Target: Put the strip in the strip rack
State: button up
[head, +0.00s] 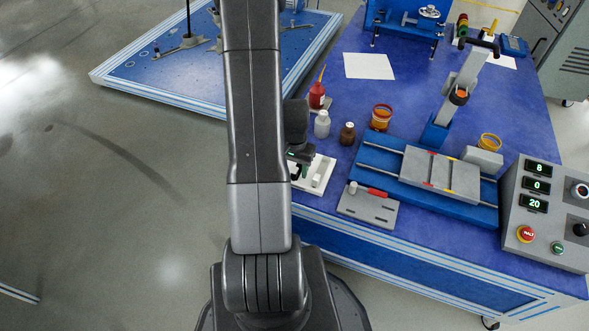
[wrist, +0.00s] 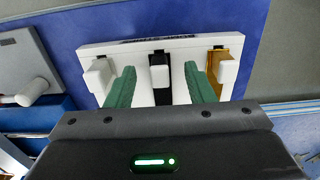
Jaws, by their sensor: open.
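The white strip rack (wrist: 190,52) fills the middle of the wrist view. It has several white blocks on its face. A black strip (wrist: 160,98) lies at the middle block, and an amber strip (wrist: 214,66) lies at the right block. My gripper (wrist: 161,86) is open, with its two green fingers apart on either side of the black strip, and neither visibly touches it. In the head view the rack (head: 322,172) stands at the table's near left edge, partly hidden by my arm. My gripper (head: 298,155) is over it there, fingertips unclear.
A grey plate with a red-handled tool (head: 368,208) lies right of the rack. Beyond it is a blue fixture with a grey slide (head: 440,173) and a control box (head: 545,210). Bottles (head: 322,124) and an amber jar (head: 381,118) stand behind.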

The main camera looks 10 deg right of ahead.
notch_tip(320, 180, up, 12)
jog(key=p, duration=0.3)
jog(key=shift+r, duration=0.2)
notch_tip(320, 180, down, 14)
jog(key=b, duration=0.4)
jog(key=shift+r+p, duration=0.45)
jog(key=shift+f, duration=0.1)
